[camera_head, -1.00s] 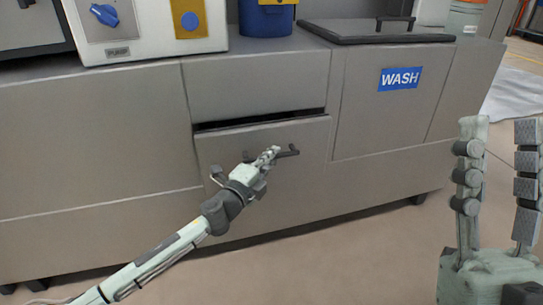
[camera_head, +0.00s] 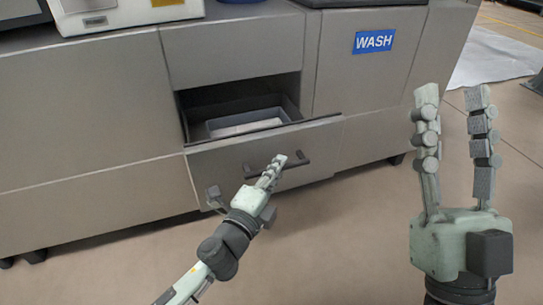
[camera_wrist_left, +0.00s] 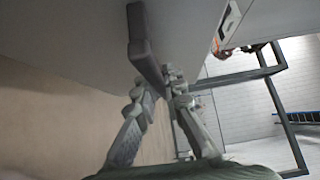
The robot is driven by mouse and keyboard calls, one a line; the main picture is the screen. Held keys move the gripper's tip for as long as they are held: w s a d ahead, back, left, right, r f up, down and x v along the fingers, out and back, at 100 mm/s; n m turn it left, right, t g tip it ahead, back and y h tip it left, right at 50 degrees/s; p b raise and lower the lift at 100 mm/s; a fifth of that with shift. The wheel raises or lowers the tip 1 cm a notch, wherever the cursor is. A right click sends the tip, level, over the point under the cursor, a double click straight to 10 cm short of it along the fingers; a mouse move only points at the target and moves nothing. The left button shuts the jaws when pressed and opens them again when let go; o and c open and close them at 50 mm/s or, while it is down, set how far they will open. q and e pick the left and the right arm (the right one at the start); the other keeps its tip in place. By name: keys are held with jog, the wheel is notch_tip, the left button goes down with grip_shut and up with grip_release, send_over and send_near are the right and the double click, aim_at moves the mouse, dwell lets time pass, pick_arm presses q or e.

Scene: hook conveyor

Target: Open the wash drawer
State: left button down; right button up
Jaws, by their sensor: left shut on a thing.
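The wash drawer (camera_head: 225,158) stands partly open in the grey cabinet, below and left of the blue WASH label (camera_head: 374,41). A grey tray (camera_head: 247,119) with something pale in it shows inside the drawer. The dark bar handle (camera_head: 293,164) is on the drawer front. My left gripper (camera_head: 278,166) is shut on this handle. In the left wrist view the handle (camera_wrist_left: 143,45) runs down between the fingers of my left gripper (camera_wrist_left: 158,86). My right gripper (camera_head: 452,98) is open and empty, held up in front of the cabinet's right part.
The grey cabinet (camera_head: 80,100) fills the left and middle, with a white panel box (camera_head: 125,14) and a blue container on its top. The floor (camera_head: 350,240) in front is clear. A pale sheet (camera_head: 492,55) lies at the far right.

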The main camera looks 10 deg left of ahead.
pick_arm(q)
jog(key=shift+s+d, duration=0.25)
jog(key=shift+s, duration=0.15)
jog(key=c, duration=1.6)
grip_release()
jog(key=s+a, duration=0.2)
jog(key=s, duration=0.9)
jog(key=shift+s, duration=0.4)
jog(key=shift+a, duration=0.1)
